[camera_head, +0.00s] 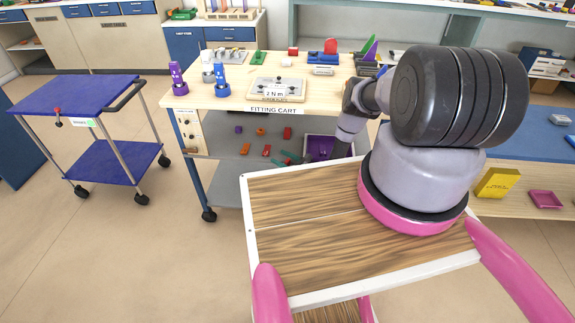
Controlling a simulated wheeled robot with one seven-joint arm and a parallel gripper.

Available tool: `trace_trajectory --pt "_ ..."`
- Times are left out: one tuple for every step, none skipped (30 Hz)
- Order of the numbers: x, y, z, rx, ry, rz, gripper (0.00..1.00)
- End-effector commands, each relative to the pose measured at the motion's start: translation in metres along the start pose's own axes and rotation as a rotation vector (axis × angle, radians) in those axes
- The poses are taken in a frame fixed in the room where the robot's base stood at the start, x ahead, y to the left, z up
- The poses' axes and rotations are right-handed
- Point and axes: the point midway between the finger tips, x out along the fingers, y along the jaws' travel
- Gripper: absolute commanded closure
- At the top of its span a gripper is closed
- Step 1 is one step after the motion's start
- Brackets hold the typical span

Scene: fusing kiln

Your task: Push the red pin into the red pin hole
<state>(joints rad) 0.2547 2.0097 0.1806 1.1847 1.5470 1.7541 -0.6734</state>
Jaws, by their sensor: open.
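I cannot single out the red pin or the red pin hole with certainty. A small red block (293,50) stands at the back of the fitting cart top (235,98). A red dome-shaped piece (330,46) is to its right. Small red pieces (266,150) lie on the cart's lower shelf, too small to identify. A pale plate (277,89) with several dark knobs sits near the cart's front edge. My arm (350,124) reaches down in front of the cart's right part; its end is hidden, so I do not see my gripper's fingers.
A purple stacked part (178,78) and a blue stacked part (221,79) stand on the cart's left. A purple bin (320,147) is on its lower shelf. A blue trolley (75,95) stands left. Floor (150,250) between is clear.

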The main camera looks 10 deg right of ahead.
Motion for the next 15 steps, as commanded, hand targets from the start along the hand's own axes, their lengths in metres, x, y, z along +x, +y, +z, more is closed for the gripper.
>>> trace_trajectory --pt "0.0006 0.0000 -0.0001 0.000 0.000 0.000 0.28" --pt "0.0006 -0.0001 -0.0001 0.000 0.000 -0.001 0.28" --pt "0.0005 -0.0001 -0.0001 0.000 0.000 -0.001 0.28" --pt "0.0004 -0.0001 -0.0001 0.001 0.000 -0.001 0.28" --pt "0.0004 -0.0001 -0.0001 0.000 0.000 -0.001 0.28" --pt "0.0003 -0.0001 -0.0001 0.001 0.000 -0.001 0.31" --pt "0.0003 -0.0001 -0.0001 0.000 0.000 0.000 0.43" --pt "0.0003 -0.0001 -0.0001 0.001 0.000 0.000 0.54" --pt "0.0003 -0.0001 -0.0001 0.001 0.000 0.000 0.70" --pt "0.0002 -0.0001 -0.0001 0.000 0.000 0.000 0.81" --pt "0.0003 -0.0001 0.0000 0.000 0.000 0.000 0.93" --pt "0.0002 -0.0001 0.0000 0.000 0.000 0.000 1.00" --pt "0.0002 -0.0001 0.0000 0.000 0.000 0.000 1.00" --pt "0.0002 -0.0001 0.0000 0.000 0.000 0.000 1.00" --pt "0.0002 -0.0001 0.0000 0.000 0.000 0.000 1.00"
